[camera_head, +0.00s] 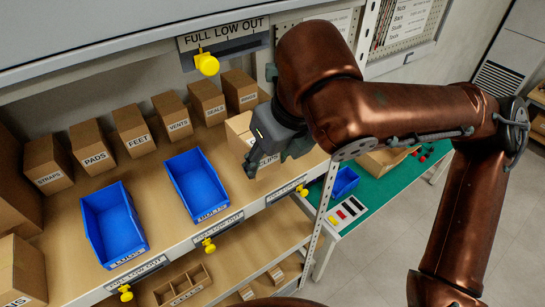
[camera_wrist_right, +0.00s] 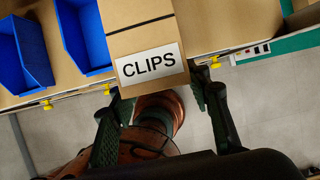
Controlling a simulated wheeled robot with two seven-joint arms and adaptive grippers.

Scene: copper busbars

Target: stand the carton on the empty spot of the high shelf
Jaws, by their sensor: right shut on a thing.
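The carton, a brown box with a white CLIPS label, shows in the head view (camera_head: 238,127) and the wrist view (camera_wrist_right: 140,22). My right gripper (camera_head: 272,155) is shut on it, with a finger on either side in the wrist view. The carton is label side out, over the right end of the shelf board (camera_head: 150,190). The arm hides part of it in the head view. I cannot tell whether its base touches the board. Bare board shows right of the second blue bin, around the carton. My left gripper is not in view.
A row of labelled cartons, including PADS (camera_head: 92,147) and SEALS (camera_head: 207,97), stands along the back. Two blue bins (camera_head: 112,225) (camera_head: 196,183) stand in front. A lower shelf (camera_head: 225,262) holds a divided box. A green-topped table (camera_head: 375,200) stands right.

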